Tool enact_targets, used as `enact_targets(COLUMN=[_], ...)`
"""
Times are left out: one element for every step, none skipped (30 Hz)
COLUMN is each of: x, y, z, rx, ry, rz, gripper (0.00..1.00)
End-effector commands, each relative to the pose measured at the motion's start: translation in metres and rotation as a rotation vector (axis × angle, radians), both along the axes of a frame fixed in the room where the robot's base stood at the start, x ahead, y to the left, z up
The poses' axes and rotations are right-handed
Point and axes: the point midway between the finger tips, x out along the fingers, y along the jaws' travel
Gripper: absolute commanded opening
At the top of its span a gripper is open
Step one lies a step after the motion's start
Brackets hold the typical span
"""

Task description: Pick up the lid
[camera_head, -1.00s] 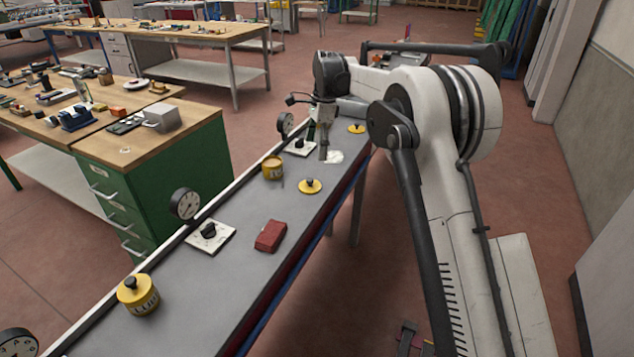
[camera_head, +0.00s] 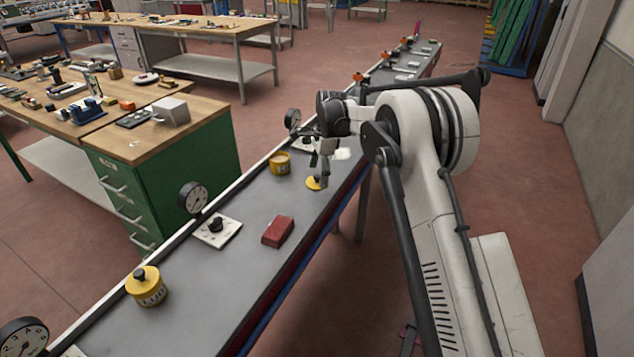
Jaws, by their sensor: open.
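A yellow lid (camera_head: 313,183) lies flat on the grey bench top (camera_head: 253,210), partly hidden by my gripper. My gripper (camera_head: 323,184) is open and points down at the lid from just above or beside it. I cannot tell whether the fingers touch the lid. A yellow pot (camera_head: 280,164) without a lid stands to the left of it. Another yellow pot (camera_head: 147,290) with its black-knobbed lid on stands at the near left.
A red block (camera_head: 278,231) and a white plate with a black knob (camera_head: 217,230) lie nearer on the bench. Round dial gauges (camera_head: 193,197) line its left edge. A white patch (camera_head: 342,153) lies behind my gripper. A green cabinet (camera_head: 170,180) stands to the left.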

Motion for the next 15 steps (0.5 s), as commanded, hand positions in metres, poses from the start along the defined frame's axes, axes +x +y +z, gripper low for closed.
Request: enact_targets(x=[0.0,-0.001,-0.001,-0.001,-0.001,-0.001,-0.001,-0.001,-0.001,-0.001,-0.001,-0.001,-0.001,-0.001,-0.001], y=[0.001,0.002,0.002,0.003,0.003,0.003,0.003,0.003,0.003,0.003,0.003,0.003,0.003,0.003,0.003], z=[-0.007,-0.011,-0.015,-0.017,-0.018,-0.019,-0.019,-0.019,-0.019,-0.019,-0.019,-0.019,-0.019,-0.019,-0.018], rx=[0.0,0.0,0.0,0.0,0.0,0.0,0.0,0.0,0.0,0.0,0.0,0.0,0.0,0.0,0.0], ry=[0.0,0.0,0.0,0.0,0.0,0.0,0.0,0.0,0.0,0.0,0.0,0.0,0.0,0.0,0.0], rz=[0.0,0.0,0.0,0.0,0.0,0.0,0.0,0.0,0.0,0.0,0.0,0.0,0.0,0.0,0.0], gripper=[0.8,0.8,0.8,0.8,0.8,0.8,0.8,0.8,0.8,0.8,0.8,0.75,0.71,0.67,0.61])
